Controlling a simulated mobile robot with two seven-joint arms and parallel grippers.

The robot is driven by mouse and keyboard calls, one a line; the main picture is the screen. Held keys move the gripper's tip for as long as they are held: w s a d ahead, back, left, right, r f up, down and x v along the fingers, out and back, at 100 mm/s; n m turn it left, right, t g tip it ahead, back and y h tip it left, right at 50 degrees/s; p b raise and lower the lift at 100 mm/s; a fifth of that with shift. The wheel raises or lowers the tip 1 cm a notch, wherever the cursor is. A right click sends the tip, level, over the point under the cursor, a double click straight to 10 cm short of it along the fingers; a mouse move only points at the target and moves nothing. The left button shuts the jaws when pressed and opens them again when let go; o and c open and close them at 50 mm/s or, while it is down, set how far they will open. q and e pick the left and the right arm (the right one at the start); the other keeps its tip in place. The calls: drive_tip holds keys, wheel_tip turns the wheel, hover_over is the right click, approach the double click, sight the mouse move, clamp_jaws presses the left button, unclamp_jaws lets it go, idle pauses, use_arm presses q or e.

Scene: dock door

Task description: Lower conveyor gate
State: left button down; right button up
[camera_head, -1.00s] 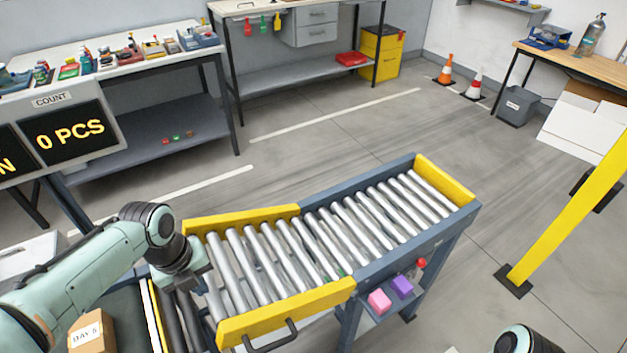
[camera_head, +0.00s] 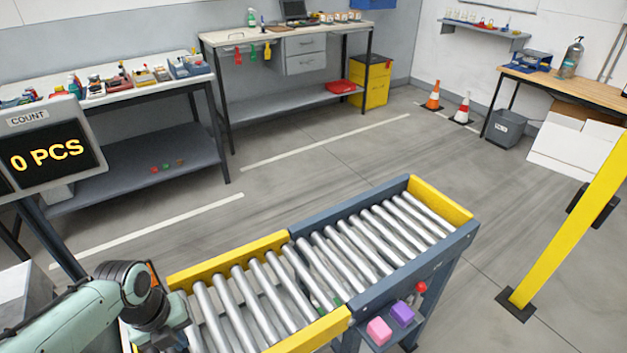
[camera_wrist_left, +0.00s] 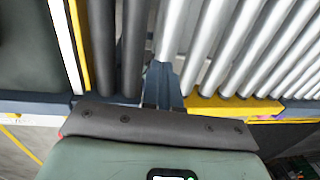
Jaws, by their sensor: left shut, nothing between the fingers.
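The conveyor gate (camera_head: 235,298) is the roller section with yellow side rails at the left end of the conveyor. Its rails make a slight bend with the fixed rollers (camera_head: 385,235), so its free left end looks a little raised. My left gripper (camera_head: 186,325) is at that left end in the head view, shut with nothing between its fingers. In the left wrist view the fingers (camera_wrist_left: 164,92) lie over the gate's end beside the rollers (camera_wrist_left: 205,50); I cannot tell whether they touch it. The gate's near left corner is cut off in the head view. My right gripper is out of view.
A pink block (camera_head: 379,330), a purple block (camera_head: 402,314) and a red knob (camera_head: 421,287) are on the conveyor's near side. A yellow post (camera_head: 560,240) stands at the right. A count screen (camera_head: 45,158) stands at the left. The floor behind the conveyor is clear.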

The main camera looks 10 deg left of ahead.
use_arm(q)
drive_tip(key=shift+r, duration=0.1)
